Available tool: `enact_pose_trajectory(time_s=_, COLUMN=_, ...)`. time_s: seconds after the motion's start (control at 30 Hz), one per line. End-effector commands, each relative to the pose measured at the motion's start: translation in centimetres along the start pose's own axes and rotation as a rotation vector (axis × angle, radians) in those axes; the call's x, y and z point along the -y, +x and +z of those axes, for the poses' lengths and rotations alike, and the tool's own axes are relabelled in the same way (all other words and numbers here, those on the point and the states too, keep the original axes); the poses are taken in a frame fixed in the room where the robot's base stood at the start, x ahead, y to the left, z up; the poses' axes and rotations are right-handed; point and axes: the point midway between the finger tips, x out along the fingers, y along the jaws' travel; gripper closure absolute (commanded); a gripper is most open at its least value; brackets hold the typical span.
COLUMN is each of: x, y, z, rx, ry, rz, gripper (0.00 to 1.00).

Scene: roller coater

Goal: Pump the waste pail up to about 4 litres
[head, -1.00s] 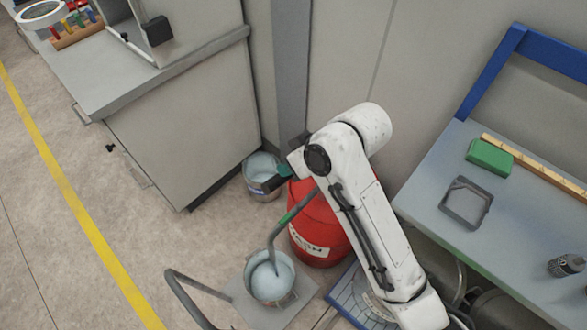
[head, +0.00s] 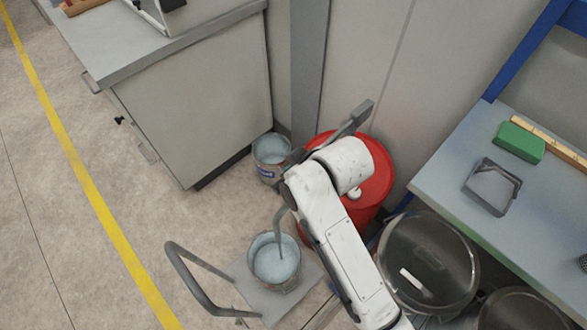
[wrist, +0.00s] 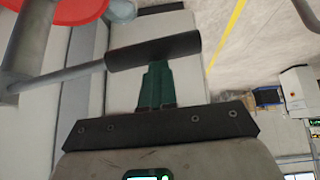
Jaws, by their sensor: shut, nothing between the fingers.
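The pail (head: 292,285) under the curved grey spout (head: 278,225) stands on a grey plate and holds pale bluish liquid; I cannot read its level. The red drum (head: 378,192) stands behind my arm, partly hidden by it. A grey pump lever with a dark grip (head: 350,120) rises above the drum. In the wrist view the dark grip (wrist: 150,50) lies crosswise at the tips of my gripper's green fingers (wrist: 157,68). The fingers are shut with nothing between them; I cannot tell whether they touch the grip.
A bent grey tube handle (head: 185,275) rises left of the plate. Large round lidded containers (head: 430,260) stand below the workbench (head: 440,180) at right. The floor at left is clear.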

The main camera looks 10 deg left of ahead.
Motion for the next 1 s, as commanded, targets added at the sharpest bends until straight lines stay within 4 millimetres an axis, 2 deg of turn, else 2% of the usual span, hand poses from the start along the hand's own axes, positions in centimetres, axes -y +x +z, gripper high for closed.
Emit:
enact_pose_trajectory(time_s=0.03, x=0.7, y=1.1, z=1.2, rx=0.027, ry=0.006, rz=-0.020, gripper=1.00)
enact_pose_trajectory(time_s=0.1, x=0.7, y=1.2, z=1.2, rx=0.028, ry=0.006, rz=-0.021, gripper=1.00)
enact_pose_trajectory(time_s=0.33, x=0.8, y=1.0, z=1.1, rx=0.028, ry=0.006, rz=-0.023, gripper=1.00)
enact_pose_trajectory(time_s=0.47, x=0.7, y=0.2, z=0.1, rx=0.024, ry=0.004, rz=-0.022, gripper=1.00)
enact_pose_trajectory(time_s=0.73, x=-0.1, y=-3.0, z=-3.3, rx=0.004, ry=0.001, rz=-0.007, gripper=1.00)
enact_pose_trajectory(time_s=0.8, x=-0.1, y=-3.8, z=-3.1, rx=-0.002, ry=0.002, rz=-0.005, gripper=1.00)
enact_pose_trajectory(time_s=1.0, x=0.0, y=-8.3, z=-3.3, rx=-0.005, ry=0.001, rz=0.000, gripper=1.00)
